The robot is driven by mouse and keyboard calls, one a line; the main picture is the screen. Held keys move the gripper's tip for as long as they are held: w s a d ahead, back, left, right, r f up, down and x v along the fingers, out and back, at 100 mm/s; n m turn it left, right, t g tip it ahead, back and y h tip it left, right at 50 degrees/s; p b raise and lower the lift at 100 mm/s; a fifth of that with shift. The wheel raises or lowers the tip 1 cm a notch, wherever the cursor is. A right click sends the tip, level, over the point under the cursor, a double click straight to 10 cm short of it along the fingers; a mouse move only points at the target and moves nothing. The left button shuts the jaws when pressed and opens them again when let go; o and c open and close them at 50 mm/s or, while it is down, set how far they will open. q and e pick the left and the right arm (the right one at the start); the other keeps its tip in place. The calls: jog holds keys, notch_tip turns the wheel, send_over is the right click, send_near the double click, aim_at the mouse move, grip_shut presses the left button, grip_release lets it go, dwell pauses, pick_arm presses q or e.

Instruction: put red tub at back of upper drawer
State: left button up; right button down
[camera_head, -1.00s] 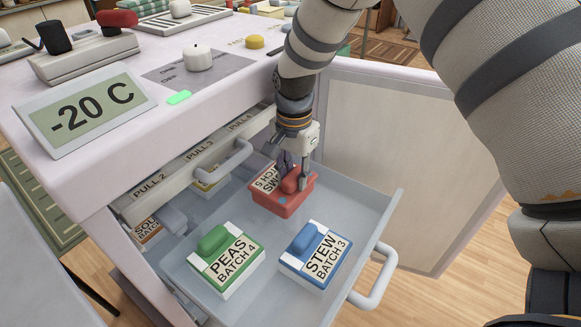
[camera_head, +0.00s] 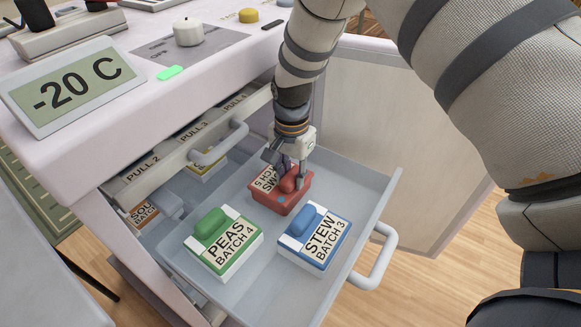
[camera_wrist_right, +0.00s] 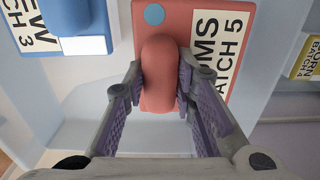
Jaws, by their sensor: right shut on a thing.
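The red tub (camera_head: 281,201) has a red knob on its lid, a blue dot and a white label reading "BATCH 5" in part. It is in the open upper drawer (camera_head: 379,207), toward its back right in the head view. My right gripper (camera_head: 289,180) reaches down from above and is shut on the tub's knob. In the right wrist view the red tub (camera_wrist_right: 180,28) shows with its knob between the two purple-padded fingers (camera_wrist_right: 160,88). I cannot tell whether the tub touches the drawer floor. My left gripper is not in view.
The green peas tub (camera_head: 222,243) and blue stew tub (camera_head: 314,238) stand at the drawer's front. A yellow-labelled tub (camera_head: 207,168) and a soup tub (camera_head: 143,214) show behind and below. The handle bar (camera_head: 216,143) is close left of my right gripper.

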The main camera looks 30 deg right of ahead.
jog(key=shift+f, duration=0.4)
dwell(0.6)
jog(key=c, duration=1.2)
grip_release()
jog(key=shift+c, duration=0.2)
notch_tip(320, 180, up, 12)
